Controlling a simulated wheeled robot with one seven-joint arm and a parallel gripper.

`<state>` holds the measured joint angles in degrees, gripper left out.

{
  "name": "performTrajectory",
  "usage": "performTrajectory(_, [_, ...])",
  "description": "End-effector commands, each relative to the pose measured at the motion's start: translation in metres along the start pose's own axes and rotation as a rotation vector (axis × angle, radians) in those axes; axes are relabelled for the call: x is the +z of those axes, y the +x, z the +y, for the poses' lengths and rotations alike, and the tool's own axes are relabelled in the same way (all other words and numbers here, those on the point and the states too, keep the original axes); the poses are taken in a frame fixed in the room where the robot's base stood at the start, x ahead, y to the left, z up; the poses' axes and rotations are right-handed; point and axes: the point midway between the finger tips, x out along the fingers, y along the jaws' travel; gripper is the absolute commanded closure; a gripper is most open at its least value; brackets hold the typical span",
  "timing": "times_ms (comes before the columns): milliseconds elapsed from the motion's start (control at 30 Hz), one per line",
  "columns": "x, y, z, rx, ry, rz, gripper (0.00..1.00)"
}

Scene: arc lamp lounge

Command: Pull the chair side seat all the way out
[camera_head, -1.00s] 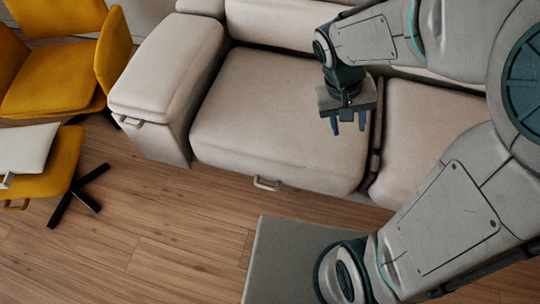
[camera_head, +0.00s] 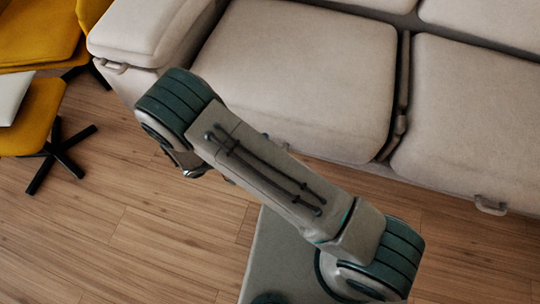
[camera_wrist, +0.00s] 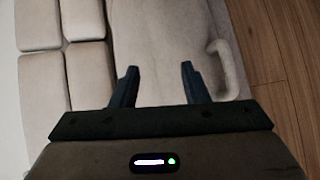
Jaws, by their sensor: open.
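The chair side seat (camera_head: 300,75) is the left beige sofa seat, beside the armrest nearest the yellow chairs. It looks in line with the right seat. Its front handle is almost wholly hidden behind my arm in the head view. My gripper is hidden behind my arm there. In the wrist view my gripper (camera_wrist: 158,85) is open, with nothing between its fingers. A beige surface lies beyond the fingers. A pale loop handle (camera_wrist: 222,65) shows right of the right fingertip, apart from it; I cannot tell for sure which part it belongs to.
The left armrest (camera_head: 150,30) has its own handle (camera_head: 115,68). The right seat (camera_head: 480,110) has a handle (camera_head: 490,205) too. A yellow chair (camera_head: 35,115) with dark legs stands at the left. The wooden floor (camera_head: 150,240) before the sofa is clear.

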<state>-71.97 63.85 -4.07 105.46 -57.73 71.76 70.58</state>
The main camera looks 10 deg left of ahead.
Motion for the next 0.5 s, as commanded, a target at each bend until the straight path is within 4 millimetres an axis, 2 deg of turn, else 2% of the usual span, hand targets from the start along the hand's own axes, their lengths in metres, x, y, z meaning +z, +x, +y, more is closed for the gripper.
performTrajectory(33, [-0.004, 0.001, -0.04, 0.046, -0.018, 0.055, 0.59])
performTrajectory(100, [-0.008, -0.002, -0.073, 0.097, -0.027, 0.126, 0.59])
performTrajectory(200, [-0.011, -0.005, -0.11, 0.152, -0.034, 0.213, 0.59])
performTrajectory(333, [-0.012, -0.007, -0.139, 0.193, -0.037, 0.29, 0.59])
performTrajectory(500, [-0.013, -0.005, -0.151, 0.211, -0.037, 0.326, 0.59])
